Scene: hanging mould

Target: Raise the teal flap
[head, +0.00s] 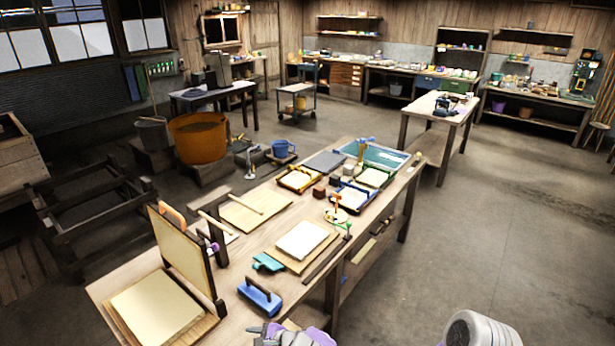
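I see no part clearly marked as a flap. A flat teal panel (383,155) in a pale frame lies at the far end of the long workbench; I cannot tell whether it is hinged. A small teal block-like piece (268,262) lies near the bench's middle. A cream hinged board (184,252) stands upright at the near left end, behind a flat cream sheet (156,307). A grey and purple part of mine, seemingly my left gripper (290,336), is cut off at the bottom edge; its fingers are unclear. My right gripper is out of view.
Open floor lies to the right.

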